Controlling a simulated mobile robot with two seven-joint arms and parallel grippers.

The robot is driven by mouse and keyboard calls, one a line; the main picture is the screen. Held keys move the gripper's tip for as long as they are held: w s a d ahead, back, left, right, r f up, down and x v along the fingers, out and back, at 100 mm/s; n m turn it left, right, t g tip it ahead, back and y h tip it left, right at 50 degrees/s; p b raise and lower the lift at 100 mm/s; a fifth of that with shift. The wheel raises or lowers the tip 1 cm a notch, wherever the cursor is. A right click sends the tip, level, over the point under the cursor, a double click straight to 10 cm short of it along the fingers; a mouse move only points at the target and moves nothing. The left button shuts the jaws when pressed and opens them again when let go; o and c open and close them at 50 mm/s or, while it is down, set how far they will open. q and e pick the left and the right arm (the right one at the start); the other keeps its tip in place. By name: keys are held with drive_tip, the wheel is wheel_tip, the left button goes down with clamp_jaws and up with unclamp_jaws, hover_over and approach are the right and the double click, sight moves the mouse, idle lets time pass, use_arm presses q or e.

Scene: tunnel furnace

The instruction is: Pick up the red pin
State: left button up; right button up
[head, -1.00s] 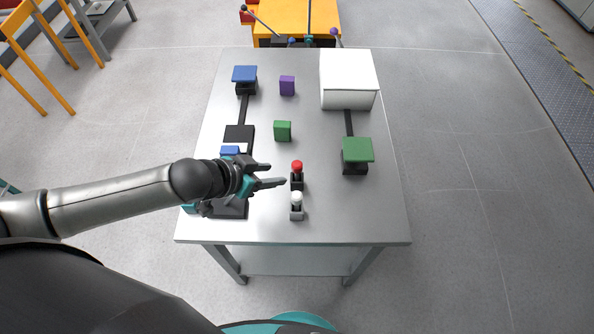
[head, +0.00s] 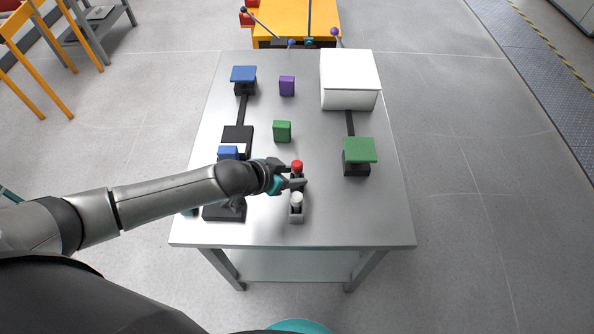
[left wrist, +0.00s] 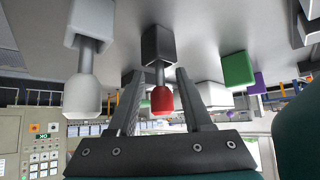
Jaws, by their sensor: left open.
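The red pin (head: 297,166) stands upright in a black holder near the middle front of the table. My left gripper (head: 299,176) is open at the pin, with its fingers reaching to either side of it in the head view. In the left wrist view the red pin's head (left wrist: 161,100) shows between the two open fingers (left wrist: 160,98), with its black holder (left wrist: 158,45) beyond. I cannot tell whether the fingers touch it. The lower part of the pin is partly hidden by the gripper in the head view. My right gripper is not in view.
A white pin (head: 297,200) in a grey holder stands just in front of the red one. A green block (head: 282,131), a purple block (head: 287,86), a green-topped stand (head: 358,151) and a white box (head: 349,80) are farther off. The table's right front is clear.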

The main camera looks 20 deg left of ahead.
use_arm(q)
drive_tip(key=shift+c, duration=0.3)
clamp_jaws()
idle(0.3)
